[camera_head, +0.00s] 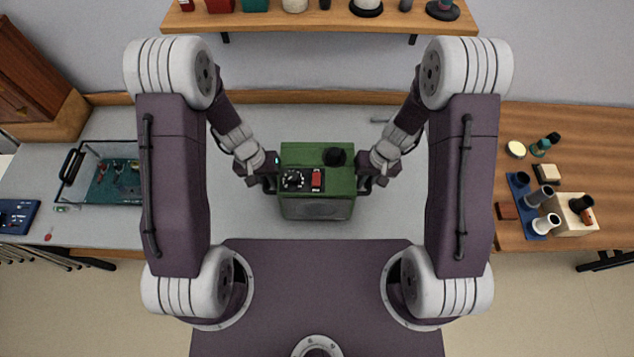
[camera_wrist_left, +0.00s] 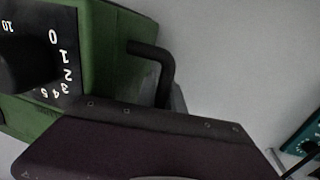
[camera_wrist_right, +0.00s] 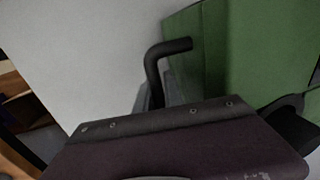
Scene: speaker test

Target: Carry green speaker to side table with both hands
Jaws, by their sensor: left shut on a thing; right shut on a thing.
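The green speaker (camera_head: 317,155) is in the middle of the head view, upright, with a dial, a red part and a black round part on it. My left gripper (camera_head: 270,172) is shut on the speaker's left handle; the black handle (camera_wrist_left: 150,55) shows in the left wrist view beside the numbered dial (camera_wrist_left: 25,60). My right gripper (camera_head: 364,172) is shut on the right handle; this black handle (camera_wrist_right: 165,55) shows in the right wrist view against the green side (camera_wrist_right: 230,50). The fingertips are largely hidden. I cannot tell whether the speaker touches the surface beneath it.
A wooden table (camera_head: 520,235) at right holds a blue rack (camera_head: 520,185), cups and a wooden block (camera_head: 575,225). A wooden shelf (camera_head: 320,20) with several items is at the top.

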